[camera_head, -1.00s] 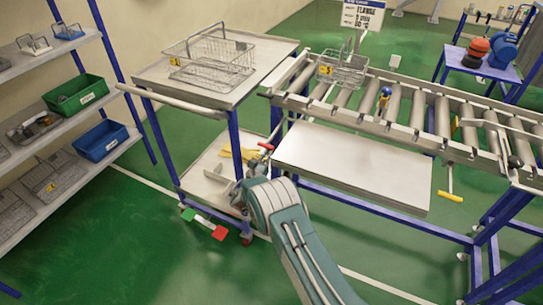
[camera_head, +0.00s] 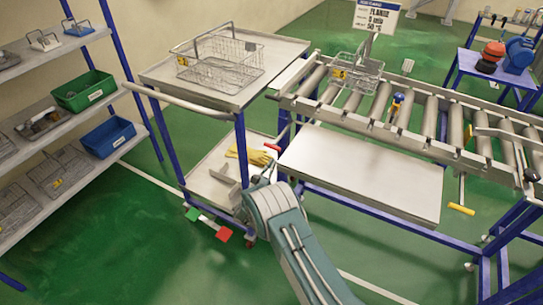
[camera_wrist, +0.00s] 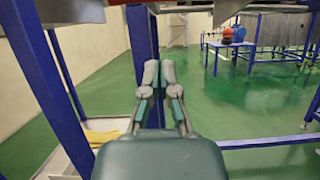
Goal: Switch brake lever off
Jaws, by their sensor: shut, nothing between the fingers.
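A pedal bar with a green end (camera_head: 192,214) and a red end (camera_head: 223,234) sits low at the foot of the wheeled trolley (camera_head: 172,75), just above the floor; it looks like the brake lever. The red end is nearer and to the right. My gripper (camera_wrist: 159,73) shows in the wrist view with its two fingers together and empty, beside a blue trolley post (camera_wrist: 142,45). In the head view my arm reaches to the trolley's right side, and the gripper is mostly hidden behind it. The pedal bar does not show in the wrist view.
A wire basket (camera_head: 222,70) stands on the trolley top; yellow gloves (camera_head: 250,155) lie on its lower shelf. The roller conveyor (camera_head: 430,110) with a white shelf (camera_head: 360,180) stands to the right. A rack with bins (camera_head: 108,138) is at left. Green floor before the trolley is clear.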

